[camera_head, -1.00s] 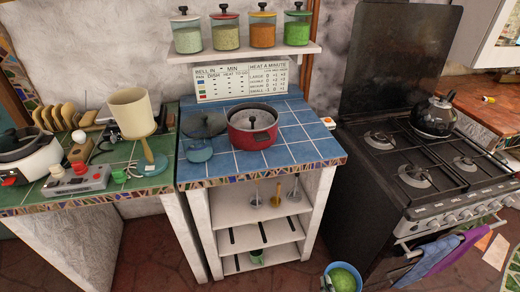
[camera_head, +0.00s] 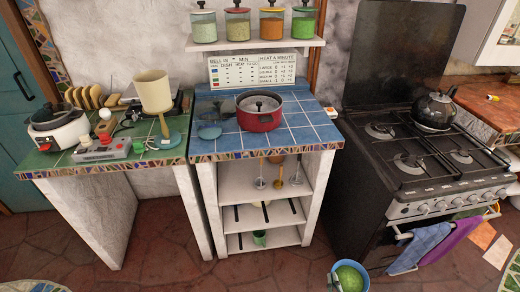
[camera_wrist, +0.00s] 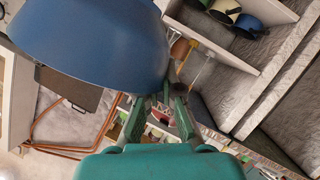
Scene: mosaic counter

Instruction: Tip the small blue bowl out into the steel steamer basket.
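In the wrist view a blue bowl (camera_wrist: 95,45) fills the upper left, very close to the camera, its smooth outer side showing. My gripper (camera_wrist: 162,101) has its green fingers at the bowl's lower right edge and appears shut on it; the exact contact is partly hidden. A red pot (camera_head: 259,121) stands on the blue-tiled counter with a grey top or insert. I cannot tell whether that is the steel steamer basket, and no other basket is clear.
A small blue-teal object (camera_head: 209,131) sits left of the pot. A cream lamp (camera_head: 154,92), a white cooker (camera_head: 58,132) and a grey device (camera_head: 103,150) crowd the green counter (camera_head: 60,165). A black stove (camera_head: 425,150) stands right. Glass jars (camera_head: 238,25) line the shelf above. The counter's front right is clear.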

